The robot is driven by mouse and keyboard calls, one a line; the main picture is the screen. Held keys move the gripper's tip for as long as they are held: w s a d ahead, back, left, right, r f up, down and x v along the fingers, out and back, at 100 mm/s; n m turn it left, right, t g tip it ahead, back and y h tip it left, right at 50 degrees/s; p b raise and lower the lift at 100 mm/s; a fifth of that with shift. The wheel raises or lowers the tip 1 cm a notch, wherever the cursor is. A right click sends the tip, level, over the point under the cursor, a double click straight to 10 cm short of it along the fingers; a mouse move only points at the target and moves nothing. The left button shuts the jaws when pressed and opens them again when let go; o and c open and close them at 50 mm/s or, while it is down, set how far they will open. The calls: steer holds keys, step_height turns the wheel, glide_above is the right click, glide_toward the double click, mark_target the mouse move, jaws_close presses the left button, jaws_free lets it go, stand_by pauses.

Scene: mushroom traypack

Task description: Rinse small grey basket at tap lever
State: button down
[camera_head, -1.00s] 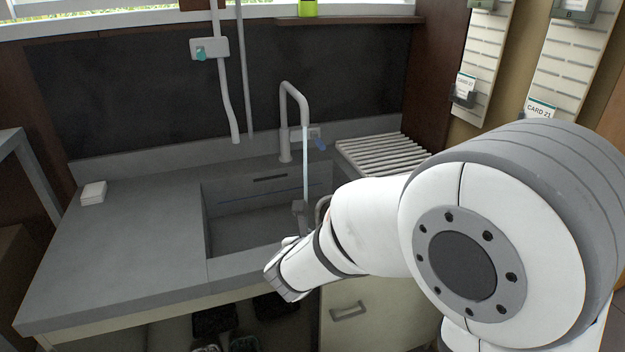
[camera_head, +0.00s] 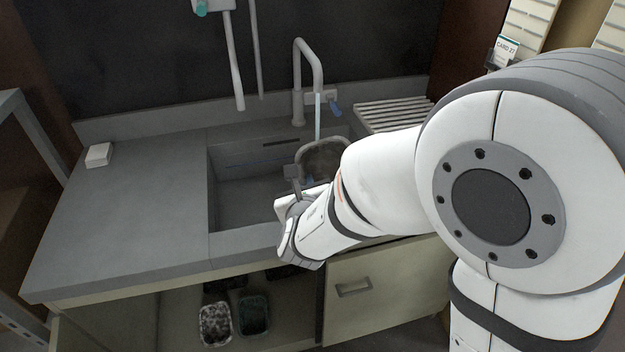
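The small grey basket (camera_head: 324,158) is over the right part of the sink, partly hidden behind my arm. My gripper (camera_head: 296,172) is at its left edge and appears shut on its rim; the fingertips are small and partly hidden. The tap lever (camera_head: 336,109) is blue and sits at the right of the tap (camera_head: 297,85). A pale stream of water (camera_head: 318,115) falls from the spout to the basket.
The sink (camera_head: 235,203) is set in a grey counter (camera_head: 120,220), bare except for a white block (camera_head: 99,155). A ribbed drainer (camera_head: 395,112) lies to the right. Below, a shelf holds several baskets, including a speckled one (camera_head: 215,324) and a dark green one (camera_head: 253,315).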

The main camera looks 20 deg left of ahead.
mark_target(305, 165)
steer(key=x, duration=0.8)
steer(key=shift+w+a+r, duration=0.15)
steer(key=shift+a+r, duration=0.15)
steer(key=shift+r, duration=0.05)
steer(key=x, duration=0.2)
steer(key=shift+w+a+f, duration=0.1)
steer(key=shift+w+a, duration=0.05)
steer(key=shift+w, duration=0.05)
steer(key=shift+r+b+x, duration=0.1)
steer(key=shift+b+x, duration=0.2)
steer(key=shift+x, duration=0.45)
steer(key=shift+r+b+x, duration=0.15)
steer(key=shift+b+x, duration=0.1)
steer(key=shift+x, duration=0.5)
steer(key=shift+w+a, duration=0.1)
steer(key=shift+a, duration=0.05)
steer(key=shift+w+d+b, duration=0.25)
steer(key=shift+d+b, duration=0.3)
steer(key=shift+s+a, duration=0.1)
steer(key=shift+a, duration=0.05)
steer(key=shift+s+a, duration=0.15)
steer(key=shift+a, duration=0.25)
